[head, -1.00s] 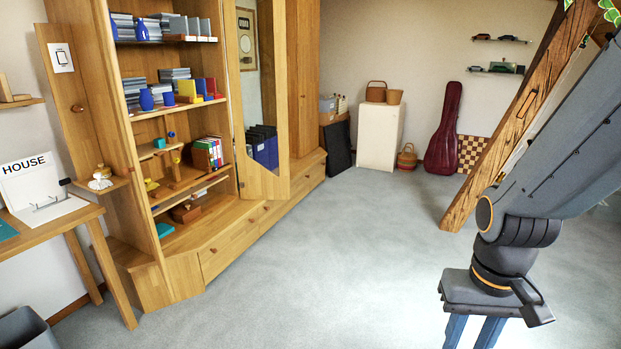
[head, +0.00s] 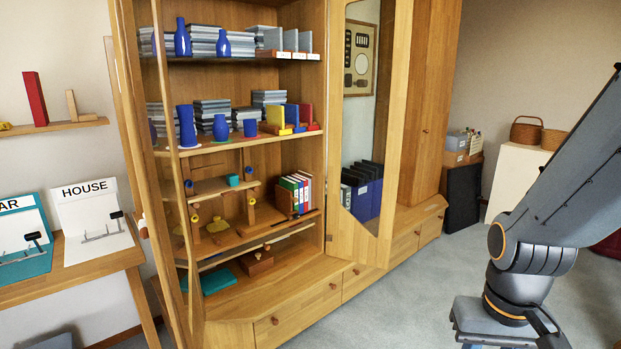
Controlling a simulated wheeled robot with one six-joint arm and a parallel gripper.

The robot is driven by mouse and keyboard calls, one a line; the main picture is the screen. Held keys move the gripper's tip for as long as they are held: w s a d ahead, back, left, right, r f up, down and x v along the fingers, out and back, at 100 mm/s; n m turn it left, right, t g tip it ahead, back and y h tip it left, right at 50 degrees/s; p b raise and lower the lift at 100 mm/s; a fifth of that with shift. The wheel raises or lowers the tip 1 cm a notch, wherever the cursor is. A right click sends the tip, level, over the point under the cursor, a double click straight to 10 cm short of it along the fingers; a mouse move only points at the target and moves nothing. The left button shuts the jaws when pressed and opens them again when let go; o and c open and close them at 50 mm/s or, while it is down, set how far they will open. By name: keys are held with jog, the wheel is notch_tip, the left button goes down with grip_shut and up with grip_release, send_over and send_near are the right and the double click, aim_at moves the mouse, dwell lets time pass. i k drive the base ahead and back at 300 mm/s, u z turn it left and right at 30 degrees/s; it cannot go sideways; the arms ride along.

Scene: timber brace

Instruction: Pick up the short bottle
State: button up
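Several blue bottles stand upright in the wooden cabinet. On the top shelf are a taller blue bottle (head: 182,38) and a shorter blue bottle (head: 223,44). On the shelf below are another taller blue bottle (head: 187,126) and a shorter blue bottle (head: 220,127), with a small blue cup (head: 250,128) to their right. I cannot tell which one is the short bottle. My gripper (head: 490,330) is at the bottom right edge, well to the right of the cabinet and apart from the bottles. Its fingertips are cut off by the picture's edge.
The cabinet (head: 262,332) also holds grey stacks, coloured books (head: 295,193) and small wooden pieces. A mirrored door (head: 400,130) stands at its right. A table (head: 100,262) with lettered boards is at the left. Grey floor (head: 400,310) is clear between cabinet and arm.

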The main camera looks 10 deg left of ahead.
aim_at(223, 45)
jog(key=u, duration=0.55)
jog(key=i, duration=2)
jog(key=u, duration=0.55)
